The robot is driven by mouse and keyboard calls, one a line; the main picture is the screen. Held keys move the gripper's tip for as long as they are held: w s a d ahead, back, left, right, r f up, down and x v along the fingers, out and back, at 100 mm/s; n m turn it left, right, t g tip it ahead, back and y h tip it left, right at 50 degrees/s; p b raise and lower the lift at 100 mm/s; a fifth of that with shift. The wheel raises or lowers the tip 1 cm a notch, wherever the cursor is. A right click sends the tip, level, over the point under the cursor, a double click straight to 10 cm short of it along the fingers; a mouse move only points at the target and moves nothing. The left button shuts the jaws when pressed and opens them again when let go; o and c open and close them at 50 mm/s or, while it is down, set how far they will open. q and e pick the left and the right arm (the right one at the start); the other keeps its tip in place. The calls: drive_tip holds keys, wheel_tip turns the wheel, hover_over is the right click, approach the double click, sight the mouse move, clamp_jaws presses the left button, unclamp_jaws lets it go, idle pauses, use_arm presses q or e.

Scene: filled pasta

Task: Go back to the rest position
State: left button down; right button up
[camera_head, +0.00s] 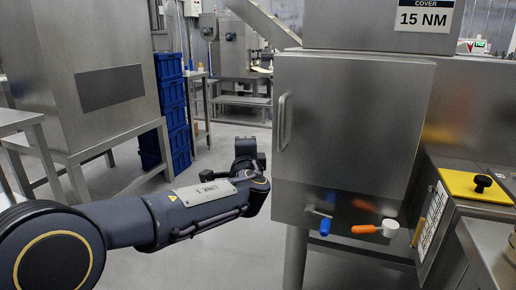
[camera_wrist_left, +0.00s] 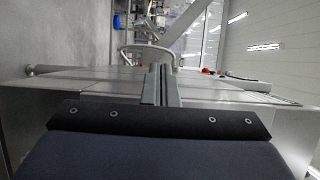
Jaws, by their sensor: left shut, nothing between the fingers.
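My left arm comes in from the left across the head view. Its gripper (camera_head: 245,152) is up in front of the floor, left of the steel cabinet door, and is partly hidden behind its own wrist. In the left wrist view the two fingers (camera_wrist_left: 161,85) are together, with nothing between them. The steel cabinet door (camera_head: 345,130) is closed, with a vertical handle (camera_head: 284,122) at its left edge. A curved bar (camera_wrist_left: 147,50) shows beyond the fingertips in the wrist view. My right gripper is not in view.
Below the door are a blue-handled tool (camera_head: 325,227) and an orange-handled one (camera_head: 364,229). A yellow panel with a black knob (camera_head: 480,187) is at right. Blue crates (camera_head: 175,112) are stacked at back left beside a steel machine (camera_head: 105,75). Open floor lies between.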

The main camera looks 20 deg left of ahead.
use_arm(q)
drive_tip(key=s+a+f+n+g, duration=0.6)
drive_tip(key=s+a, duration=0.3)
drive_tip(key=s, duration=0.3)
drive_tip(key=s+f+n+g+h, duration=0.2)
drive_tip(key=s+f+n, duration=0.1)
drive_tip(key=s+f, duration=0.55)
drive_tip(key=s+d+f+n+g+h, duration=0.1)
drive_tip(key=s+d+f+n+h, duration=0.25)
drive_tip(key=s+d, duration=0.45)
drive_tip(key=s+d+f+n+g+h, duration=0.2)
drive_tip(key=s+d+f+h, duration=0.3)
drive_tip(key=s+d, duration=0.3)
wheel_tip(320, 180, up, 32)
drive_tip(key=p, duration=3.1)
drive_tip(key=shift+s+d+f+h, duration=0.15)
drive_tip(key=shift+d+h, duration=0.25)
drive_tip(key=shift+h, duration=0.05)
